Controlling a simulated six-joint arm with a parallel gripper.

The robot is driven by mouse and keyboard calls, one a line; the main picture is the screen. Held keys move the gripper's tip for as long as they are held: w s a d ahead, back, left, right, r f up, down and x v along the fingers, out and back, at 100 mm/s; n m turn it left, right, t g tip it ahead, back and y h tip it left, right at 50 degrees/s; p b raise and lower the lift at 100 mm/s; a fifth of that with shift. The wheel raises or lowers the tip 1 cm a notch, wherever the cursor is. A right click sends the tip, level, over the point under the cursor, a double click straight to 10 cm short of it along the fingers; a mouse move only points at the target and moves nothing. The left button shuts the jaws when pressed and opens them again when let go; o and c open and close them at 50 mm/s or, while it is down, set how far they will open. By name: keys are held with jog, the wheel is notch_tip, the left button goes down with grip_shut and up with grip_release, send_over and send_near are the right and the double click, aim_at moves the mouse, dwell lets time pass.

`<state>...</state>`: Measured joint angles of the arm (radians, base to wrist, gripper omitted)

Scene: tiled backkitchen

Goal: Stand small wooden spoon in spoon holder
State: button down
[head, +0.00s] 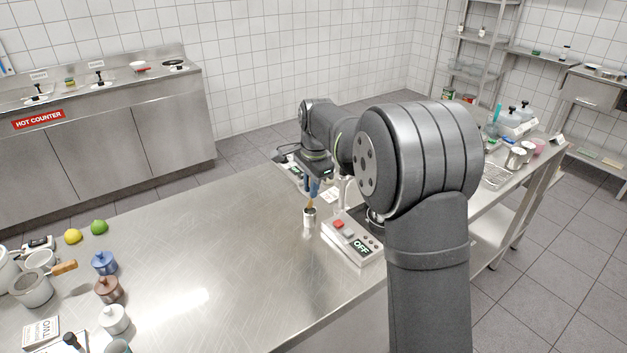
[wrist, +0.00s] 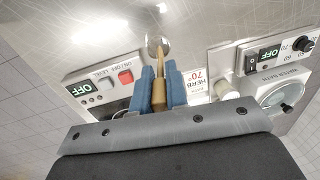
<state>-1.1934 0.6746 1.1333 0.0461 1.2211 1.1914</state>
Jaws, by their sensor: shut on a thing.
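The small wooden spoon (wrist: 160,67) is clamped between the two blue fingers of my gripper (wrist: 161,85). In the head view my gripper (head: 313,187) is above the spoon holder, and a bit of the spoon (head: 309,205) shows below the fingers. The spoon holder (head: 309,220) is a small shiny metal cup standing upright on the steel table. It also shows in the wrist view (wrist: 153,42), beyond the fingers, with the spoon's far end at its mouth. I cannot tell how far the spoon is inside the cup.
A control box (head: 353,241) with a red button and OFF display stands just right of the holder. A water bath unit (wrist: 262,62) is at the right in the wrist view. Pots, lidded jars and fruit crowd the table's left end. The middle of the steel table (head: 220,240) is clear.

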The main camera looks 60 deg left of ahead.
jog(key=shift+f, duration=2)
jog(key=c, duration=0.9)
grip_release()
jog(key=shift+o, duration=0.2)
jog(key=shift+r, duration=3)
